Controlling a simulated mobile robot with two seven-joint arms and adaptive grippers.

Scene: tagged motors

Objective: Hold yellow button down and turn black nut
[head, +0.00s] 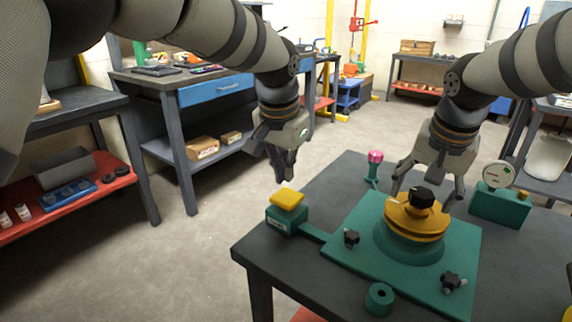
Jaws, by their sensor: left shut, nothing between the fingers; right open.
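The yellow button (287,200) is a flat yellow cap on a green box (287,221) at the table's left edge. The black nut (421,199) sits on top of a round yellow turntable (408,217) on a green plate (350,260). My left gripper (282,178) is shut and empty, its fingertips just above the yellow button with a small gap. My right gripper (426,194) is open, fingers pointing down on either side of the black nut; whether they touch it, I cannot tell.
Dark star knobs (351,238) stand on the plate. A pink-topped green post (375,169) stands behind, and a dial gauge on a green block (500,204) is at right. A workbench (190,100) stands behind left.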

